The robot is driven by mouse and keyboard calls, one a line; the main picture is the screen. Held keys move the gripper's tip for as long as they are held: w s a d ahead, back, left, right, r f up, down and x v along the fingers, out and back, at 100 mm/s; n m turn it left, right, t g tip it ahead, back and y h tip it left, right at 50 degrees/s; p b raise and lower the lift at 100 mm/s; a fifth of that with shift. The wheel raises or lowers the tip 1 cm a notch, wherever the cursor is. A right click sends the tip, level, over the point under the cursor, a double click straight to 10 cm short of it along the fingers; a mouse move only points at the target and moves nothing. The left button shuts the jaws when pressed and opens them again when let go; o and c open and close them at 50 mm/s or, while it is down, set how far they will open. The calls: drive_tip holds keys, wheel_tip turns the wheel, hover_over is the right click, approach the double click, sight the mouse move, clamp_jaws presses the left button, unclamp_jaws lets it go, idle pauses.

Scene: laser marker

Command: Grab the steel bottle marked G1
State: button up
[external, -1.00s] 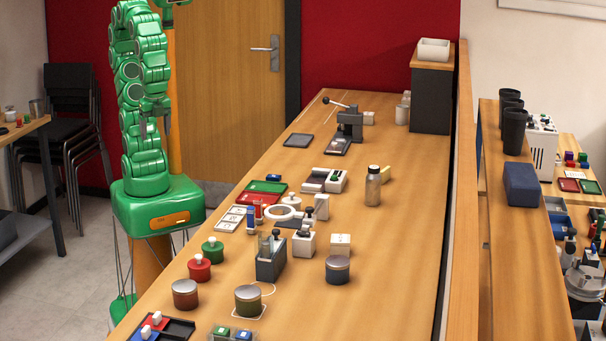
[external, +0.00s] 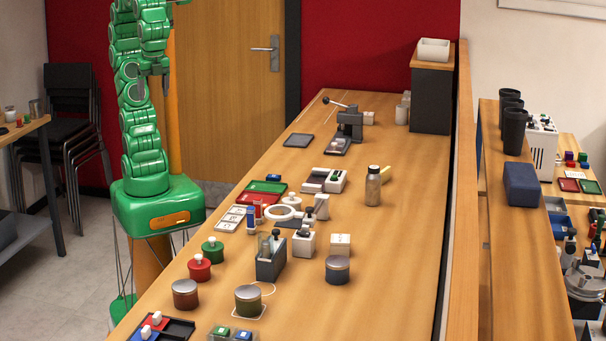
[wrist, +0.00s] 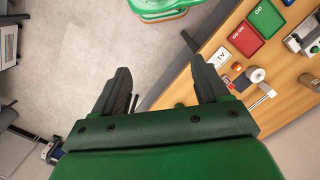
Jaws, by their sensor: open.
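A steel bottle (external: 373,187) with a dark cap stands upright on the wooden table, right of the middle. No G1 mark can be read on it at this size. My gripper (external: 154,84) is raised at the left, above my green base and far from the bottle. In the wrist view my gripper (wrist: 160,92) has its two dark fingers wide apart with nothing between them.
Several jars, including a grey one (external: 337,269), stand nearer. The table right of the bottle is clear.

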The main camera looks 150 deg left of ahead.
sight(370, 171)
drive_tip(key=w+a+f+n+t, duration=0.1)
drive_tip(key=w+a+t, duration=0.25)
drive_tip(key=w, duration=0.95)
drive_tip(key=w+a+f+n+t, duration=0.15)
drive_tip(key=w+t, duration=0.25)
drive_tip(key=w, duration=1)
drive_tip(key=w+a+r+n+t+y, duration=0.1)
drive_tip(key=w+a+t+y, duration=0.1)
drive_tip(key=w+a, duration=0.35)
drive_tip(key=w+a+r+n+t+y, duration=0.1)
drive_tip(key=w+a+t, duration=0.1)
drive_tip(key=a, duration=0.7)
drive_tip(key=w+a+n+t+y, duration=0.2)
drive_tip(key=w+a, duration=0.2)
drive_tip(key=a, duration=0.3)
drive_tip(key=s+a+n+g+y, duration=0.2)
drive_tip(key=s+a+y, duration=0.2)
drive_tip(key=a, duration=0.6)
drive_tip(key=s+a+n+g+y, duration=0.1)
drive_tip(key=s+a+n+y, duration=0.25)
drive_tip(key=a, duration=0.65)
drive_tip(key=s+a+n+g+y, duration=0.2)
drive_tip(key=s+a+y, duration=0.2)
drive_tip(key=a, duration=0.5)
wheel_tip(370, 171, down, 29)
drive_tip(key=shift+x, duration=4)
drive_tip(key=shift+w+d, duration=0.1)
drive_tip(key=shift+w, duration=0.05)
clamp_jaws()
